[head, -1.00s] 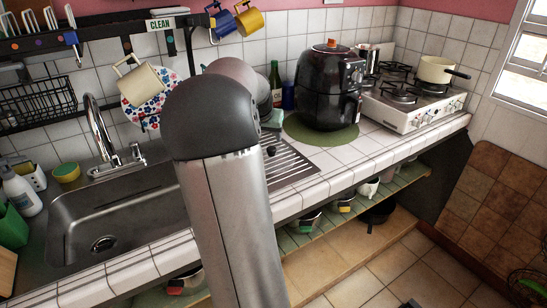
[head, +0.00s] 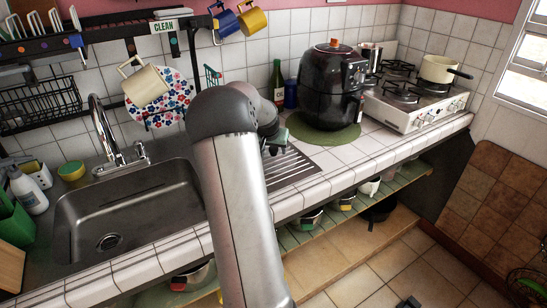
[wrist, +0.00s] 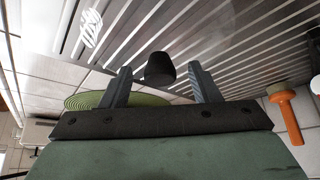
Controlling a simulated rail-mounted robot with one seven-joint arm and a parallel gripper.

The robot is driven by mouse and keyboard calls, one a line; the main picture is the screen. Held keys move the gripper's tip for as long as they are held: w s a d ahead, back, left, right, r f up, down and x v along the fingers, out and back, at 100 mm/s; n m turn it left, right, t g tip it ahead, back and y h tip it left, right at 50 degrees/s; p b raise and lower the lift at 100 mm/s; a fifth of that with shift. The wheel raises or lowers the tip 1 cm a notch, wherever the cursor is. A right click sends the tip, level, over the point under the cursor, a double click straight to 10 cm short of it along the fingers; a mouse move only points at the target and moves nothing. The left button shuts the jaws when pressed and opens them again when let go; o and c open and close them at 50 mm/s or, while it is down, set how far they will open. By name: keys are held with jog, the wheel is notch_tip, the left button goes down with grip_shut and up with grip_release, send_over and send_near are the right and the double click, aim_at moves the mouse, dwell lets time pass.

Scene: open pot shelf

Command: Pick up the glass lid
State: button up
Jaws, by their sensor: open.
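The glass lid shows mainly by its black knob (wrist: 160,68) in the wrist view, over the ribbed drainboard. Its clear glass is hard to make out against the ribs. My gripper (wrist: 160,84) is open, with one finger on each side of the knob and a visible gap to each. In the head view my gripper (head: 275,149) is low over the drainboard right of the sink. There my arm and gripper hide the knob.
The sink (head: 125,215) lies left of my arm. A black air fryer (head: 331,88) stands on a round green mat (head: 318,137) to the right, with a green bottle (head: 276,82) behind. A stove (head: 410,103) is farther right. A patterned plate (head: 160,100) stands behind.

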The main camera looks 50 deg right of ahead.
jog(key=c, duration=1.2)
jog(key=shift+r, duration=0.2)
